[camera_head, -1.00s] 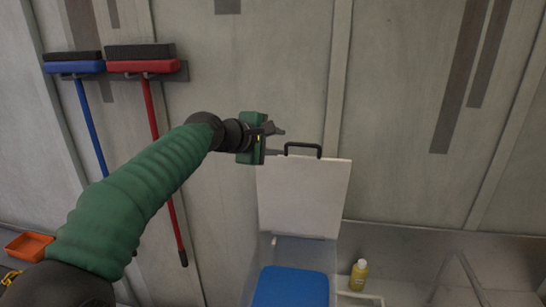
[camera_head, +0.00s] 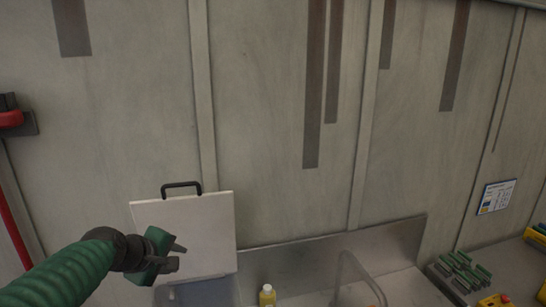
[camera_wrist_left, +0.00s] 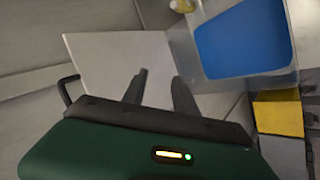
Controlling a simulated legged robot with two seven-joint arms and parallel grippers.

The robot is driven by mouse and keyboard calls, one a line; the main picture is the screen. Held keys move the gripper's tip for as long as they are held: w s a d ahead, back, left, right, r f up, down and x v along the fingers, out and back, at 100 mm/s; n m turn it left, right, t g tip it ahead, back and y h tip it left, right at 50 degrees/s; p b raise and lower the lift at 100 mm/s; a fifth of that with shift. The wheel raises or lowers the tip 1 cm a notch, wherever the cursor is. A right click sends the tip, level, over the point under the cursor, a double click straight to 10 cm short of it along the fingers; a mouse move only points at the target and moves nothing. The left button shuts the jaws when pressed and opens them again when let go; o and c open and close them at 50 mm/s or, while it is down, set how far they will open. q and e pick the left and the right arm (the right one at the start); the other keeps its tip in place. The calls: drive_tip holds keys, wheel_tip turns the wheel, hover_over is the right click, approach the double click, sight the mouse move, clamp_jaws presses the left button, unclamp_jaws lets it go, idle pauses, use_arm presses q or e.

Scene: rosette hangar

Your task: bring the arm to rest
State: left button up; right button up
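My left arm is green and comes in from the lower left in the head view. My left gripper (camera_head: 176,256) is open with nothing between its fingers. It is in front of an upright white lid with a black handle (camera_head: 182,187). The left wrist view shows the two dark fingers (camera_wrist_left: 157,92) apart, with the white lid (camera_wrist_left: 100,55) behind them. That view also shows a clear bin with a blue surface inside (camera_wrist_left: 243,40) at the upper right. My right gripper is in neither view.
A yellow bottle (camera_head: 267,295) stands beside the bin. A metal sink faucet (camera_head: 350,268) is to its right. A rack of green and grey items (camera_head: 462,272) sits at the far right, below a wall notice (camera_head: 497,197). A red-handled broom (camera_head: 12,225) hangs at the left.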

use_arm(q)
drive_tip(key=s+d+f+m+g+y, duration=0.1)
drive_tip(key=s+d+f+m+g, duration=0.35)
drive_tip(key=s+f, duration=0.8)
drive_tip(key=s+d+f+m+g, duration=0.1)
drive_tip(key=s+f+m+g, duration=0.1)
drive_tip(key=s+f+m, duration=0.85)
wheel_tip(320, 180, down, 13)
drive_tip(key=s+n+b, duration=0.2)
drive_tip(key=s+b, duration=0.1)
drive_tip(key=b, duration=0.8)
drive_tip(key=shift+f+b, duration=0.15)
drive_tip(key=shift+b, duration=0.2)
drive_tip(key=shift+w+a, duration=0.1)
drive_tip(key=shift+w, duration=0.05)
